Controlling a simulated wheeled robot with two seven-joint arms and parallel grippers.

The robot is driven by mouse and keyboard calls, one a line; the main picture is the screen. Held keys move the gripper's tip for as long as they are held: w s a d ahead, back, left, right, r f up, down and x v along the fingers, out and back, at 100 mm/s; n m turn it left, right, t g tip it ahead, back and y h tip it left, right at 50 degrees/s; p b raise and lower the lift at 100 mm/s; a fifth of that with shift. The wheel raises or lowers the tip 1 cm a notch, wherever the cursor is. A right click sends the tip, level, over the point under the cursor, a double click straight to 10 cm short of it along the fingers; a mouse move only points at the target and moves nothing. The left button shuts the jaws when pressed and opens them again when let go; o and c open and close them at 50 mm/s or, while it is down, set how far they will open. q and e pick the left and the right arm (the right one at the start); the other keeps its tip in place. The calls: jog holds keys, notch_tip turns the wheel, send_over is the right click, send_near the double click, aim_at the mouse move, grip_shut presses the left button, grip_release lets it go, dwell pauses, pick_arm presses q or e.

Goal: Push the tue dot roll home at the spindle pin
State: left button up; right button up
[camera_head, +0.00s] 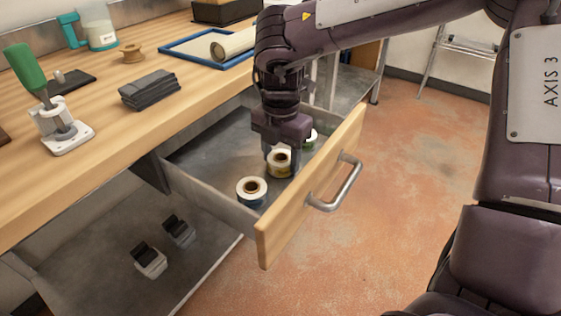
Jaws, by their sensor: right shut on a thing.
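Three dot rolls with white tops and dark centres are inside the open drawer (213,150). The near one has a blue side (252,193), the middle one a yellow side (279,166), and the far one a green side (310,140). My right gripper (281,157) points down into the drawer and is shut on the yellow roll. I cannot read any label, so I cannot tell which roll is the tue one. No spindle pin shows clearly, and I cannot tell how deep the yellow roll sits. My left gripper is not in view.
The drawer's wooden front with its metal handle (335,187) sticks out over the floor. Dark-topped blocks (150,262) stand on the lower shelf.

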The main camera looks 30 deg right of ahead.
jog(key=shift+r+p, duration=0.35)
jog(key=shift+r, duration=0.15)
dwell(0.3)
jog(key=shift+r+p, duration=1.15)
jog(key=shift+r, duration=0.5)
